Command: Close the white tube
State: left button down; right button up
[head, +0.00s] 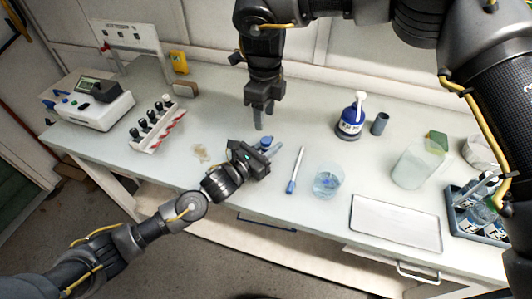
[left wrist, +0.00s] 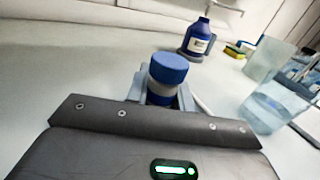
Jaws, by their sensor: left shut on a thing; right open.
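My left gripper (head: 264,150) is shut on a small container with a blue cap (head: 266,141), near the middle of the bench. In the left wrist view the blue cap (left wrist: 169,68) stands upright between the fingers, with a paler grey band and a darker blue part under it. The fingers hide most of the body, and I cannot tell whether the cap is fully seated. My right gripper (head: 259,118) points down, open and empty, above the bench behind the left gripper, apart from the container.
A thin white stick with a blue end (head: 295,170) and a beaker of liquid (head: 327,181) are right of the left gripper. A blue bottle (head: 351,119), dark cup (head: 380,124), clear container (head: 417,165) and white tray (head: 395,222) stand farther right. A vial rack (head: 157,130) is left.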

aim_at(266, 140)
jog(key=n, duration=0.8)
jog(key=shift+d, duration=0.1)
jog(key=n, duration=0.7)
jog(key=shift+d, duration=0.1)
jog(key=shift+f, duration=4.05)
jog(key=shift+c, duration=0.4)
